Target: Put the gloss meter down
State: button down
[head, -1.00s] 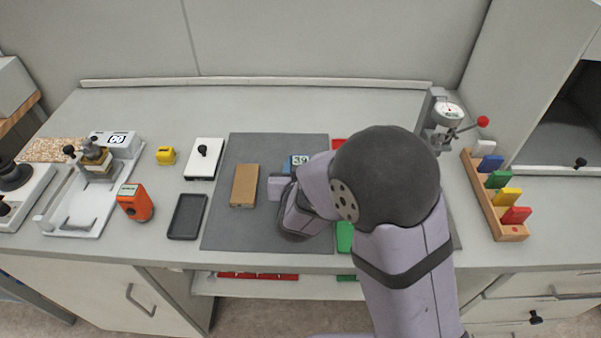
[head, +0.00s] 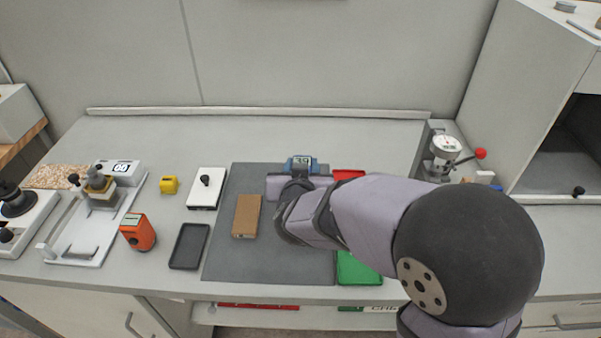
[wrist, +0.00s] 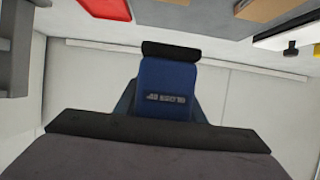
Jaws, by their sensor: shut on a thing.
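The gloss meter (head: 302,161) is a blue box with a display that reads about 39 in the head view. It is at the back edge of the dark grey mat (head: 225,262). My gripper (head: 300,173) is shut on it, and my arm comes in from the lower right. In the wrist view the blue gloss meter (wrist: 166,92) fills the middle, with pale lettering on its face, between the dark gripper parts. Its underside is hidden, so I cannot tell whether it touches the surface.
Left of the mat are a black tray (head: 189,246), a white plate (head: 206,188), a yellow device (head: 169,184) and an orange device (head: 138,232). The back counter is clear.

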aim_at(194, 234)
jog(key=shift+r, duration=0.1)
